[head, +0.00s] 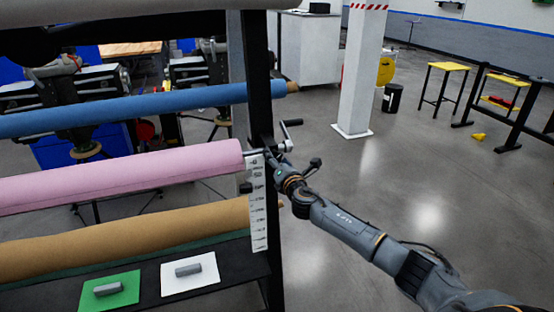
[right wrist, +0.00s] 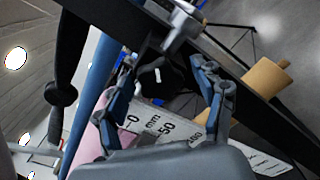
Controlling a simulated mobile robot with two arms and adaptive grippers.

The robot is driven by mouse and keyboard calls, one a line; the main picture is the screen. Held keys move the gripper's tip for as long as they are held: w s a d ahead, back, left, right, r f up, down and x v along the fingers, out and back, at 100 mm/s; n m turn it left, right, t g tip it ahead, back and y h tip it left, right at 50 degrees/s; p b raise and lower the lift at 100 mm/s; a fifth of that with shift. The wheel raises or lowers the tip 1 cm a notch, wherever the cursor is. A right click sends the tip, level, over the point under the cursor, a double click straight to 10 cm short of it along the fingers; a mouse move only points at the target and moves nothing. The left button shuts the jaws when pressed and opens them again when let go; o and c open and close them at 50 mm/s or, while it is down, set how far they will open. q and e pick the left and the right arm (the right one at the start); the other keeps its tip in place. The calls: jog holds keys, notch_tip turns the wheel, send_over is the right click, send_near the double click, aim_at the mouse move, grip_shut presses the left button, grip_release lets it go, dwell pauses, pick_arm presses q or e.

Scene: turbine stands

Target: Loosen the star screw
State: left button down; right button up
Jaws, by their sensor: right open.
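My right gripper (head: 272,153) is at the black upright at the right end of the rolls, just below the crank. In the right wrist view the gripper (right wrist: 165,64) is open, with its two fingers apart. A dark knob-like part (right wrist: 166,84) shows between and beyond the fingers; it may be the star screw, but its star shape is not clear. I cannot tell whether the fingers touch it. In the head view the gripper hides this spot. My left gripper is not in view.
A crank (head: 288,135) sticks out close above my right gripper. A pink roll (head: 120,177), a blue roll (head: 130,110) and a brown roll (head: 125,239) lie to the left. A white scale (head: 258,215) hangs below. Open floor (head: 430,190) lies to the right.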

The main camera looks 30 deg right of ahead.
aim_at(276, 158)
jog(key=shift+o, duration=0.9)
jog(key=shift+a, duration=0.15)
jog(key=shift+f, duration=0.15)
jog(key=p+v, duration=0.1)
jog(key=v, duration=0.4)
jog(key=shift+s+p, duration=0.1)
jog(key=shift+p, duration=0.3)
